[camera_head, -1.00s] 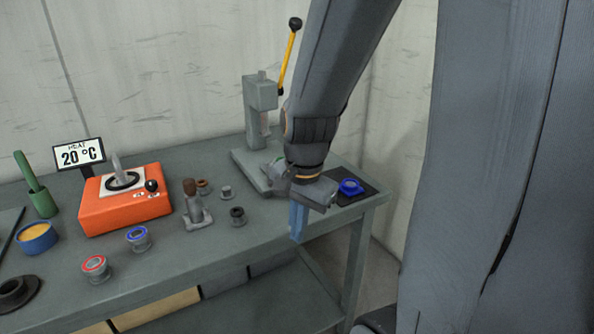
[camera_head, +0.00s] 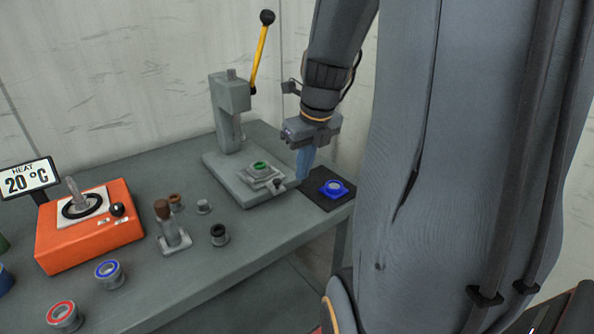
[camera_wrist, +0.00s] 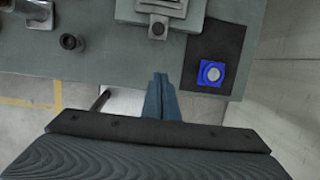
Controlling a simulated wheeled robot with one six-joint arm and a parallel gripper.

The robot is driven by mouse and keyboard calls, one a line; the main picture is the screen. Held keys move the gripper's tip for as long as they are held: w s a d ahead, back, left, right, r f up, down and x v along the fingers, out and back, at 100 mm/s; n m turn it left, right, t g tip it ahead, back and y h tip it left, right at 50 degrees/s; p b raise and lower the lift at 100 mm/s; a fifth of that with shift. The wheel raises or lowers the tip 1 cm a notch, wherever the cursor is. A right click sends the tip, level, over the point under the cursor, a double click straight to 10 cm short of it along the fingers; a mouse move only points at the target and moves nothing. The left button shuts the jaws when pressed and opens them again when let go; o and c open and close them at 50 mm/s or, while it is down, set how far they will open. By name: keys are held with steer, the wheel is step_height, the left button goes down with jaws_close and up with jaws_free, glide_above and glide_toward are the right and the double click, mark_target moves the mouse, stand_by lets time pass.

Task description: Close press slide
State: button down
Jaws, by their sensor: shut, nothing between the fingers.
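The grey press (camera_head: 231,100) stands on the workbench with its yellow lever raised. Its slide (camera_head: 262,178) sits at the front of the press base, out from under the ram, and carries a part with a green ring (camera_head: 259,167). A small handle (camera_wrist: 158,29) on the slide's front end shows at the top of the wrist view, where the slide is cut off. My gripper (camera_head: 303,178) has its blue fingers shut and empty, pointing down by the front right corner of the base. In the wrist view the fingertips (camera_wrist: 161,76) are apart from the handle, below it near the bench edge.
A black mat (camera_head: 322,202) with a blue-ringed part (camera_head: 334,187) lies right of the press, close to my gripper. Left of the press are a dark-ringed part (camera_head: 219,234), a brown-knobbed tool (camera_head: 168,222) and an orange heater (camera_head: 88,232). The bench front edge is clear.

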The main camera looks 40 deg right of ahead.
steer(key=x, duration=0.8)
steer(key=shift+a+f, duration=0.1)
steer(key=shift+f, duration=0.3)
steer(key=w+p, duration=0.1)
steer(key=w, duration=0.2)
steer(key=shift+w+r, duration=0.1)
steer(key=shift+w, duration=0.5)
